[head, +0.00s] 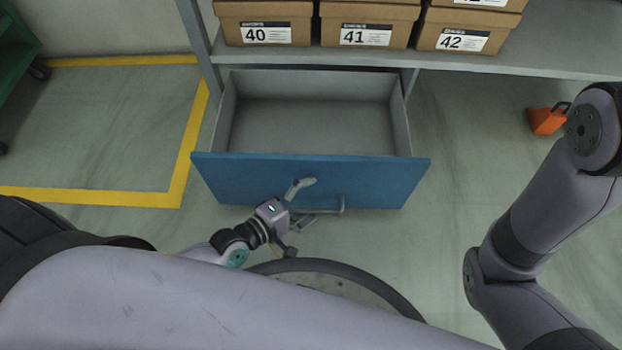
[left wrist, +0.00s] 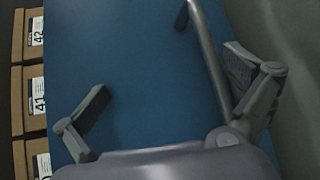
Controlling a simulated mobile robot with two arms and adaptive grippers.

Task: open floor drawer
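The floor drawer (head: 315,125) is pulled out below the shelf, and its grey inside is empty. Its blue front (head: 240,180) faces me and has a grey bar handle (head: 335,209) low on it. My left gripper (head: 308,202) is at the drawer front, by the left part of the handle. In the left wrist view my left gripper (left wrist: 170,85) has its fingers spread wide, with the handle (left wrist: 209,60) between them, closer to the right finger. The fingers do not close on the bar. My right gripper is not in view; only my right arm shows.
Boxes labelled 40 (head: 262,22), 41 (head: 367,25) and 42 (head: 465,32) stand on the shelf (head: 560,60) above the drawer. An orange object (head: 546,121) is on the floor at right. A green cart (head: 15,45) is at far left. Yellow lines mark the floor at left.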

